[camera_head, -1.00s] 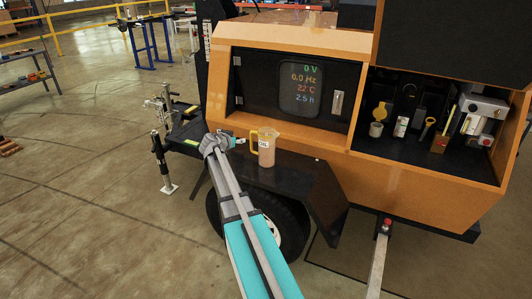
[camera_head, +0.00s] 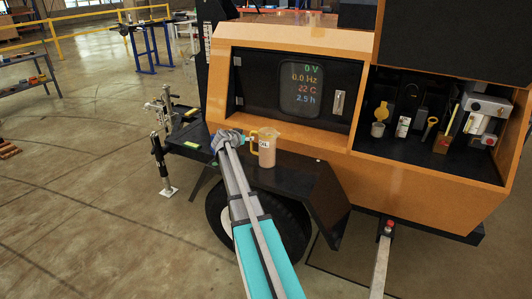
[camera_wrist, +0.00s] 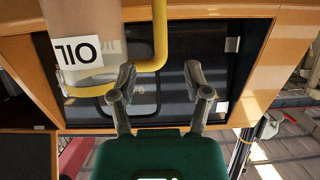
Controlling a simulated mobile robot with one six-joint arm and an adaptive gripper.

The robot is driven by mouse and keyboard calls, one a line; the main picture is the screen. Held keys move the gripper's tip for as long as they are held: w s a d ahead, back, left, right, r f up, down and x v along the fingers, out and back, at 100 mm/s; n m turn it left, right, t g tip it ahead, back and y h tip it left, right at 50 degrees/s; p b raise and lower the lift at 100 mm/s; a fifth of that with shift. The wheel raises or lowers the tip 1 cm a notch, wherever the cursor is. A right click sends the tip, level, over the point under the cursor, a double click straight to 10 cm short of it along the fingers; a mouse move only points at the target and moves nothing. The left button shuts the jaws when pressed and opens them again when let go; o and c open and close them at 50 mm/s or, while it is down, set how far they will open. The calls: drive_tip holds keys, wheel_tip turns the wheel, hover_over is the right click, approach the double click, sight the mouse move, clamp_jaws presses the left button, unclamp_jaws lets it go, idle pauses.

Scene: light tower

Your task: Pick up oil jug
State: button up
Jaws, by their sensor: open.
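The oil jug (camera_head: 267,150) is a tan, translucent jug with a yellow handle on its left side. It stands upright on the black fender (camera_head: 292,178) of the orange machine. In the wrist view the jug (camera_wrist: 85,75) fills the upper left, with its "OIL" label upside down and the yellow handle (camera_wrist: 160,40) beside it. My gripper (camera_wrist: 160,78) is open, its two fingers apart, with the lower part of the handle near the left finger. In the head view my gripper (camera_head: 242,138) is just left of the handle. I cannot tell whether it touches.
The orange machine's front panel with a display (camera_head: 301,88) stands right behind the jug. An open bay (camera_head: 430,130) at right holds several small items. A jack stand (camera_head: 160,160) is at left. The floor at lower left is clear.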

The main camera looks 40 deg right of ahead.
drive_tip(key=shift+w+d+f, duration=0.1)
drive_tip(key=shift+d, duration=0.2)
drive_tip(key=b, duration=0.2)
hover_over(252, 151)
drive_tip(key=shift+w+d+f, duration=0.1)
drive_tip(key=shift+f, duration=0.45)
drive_tip(key=shift+w+d+f, duration=0.1)
drive_tip(key=shift+f, duration=0.45)
clamp_jaws()
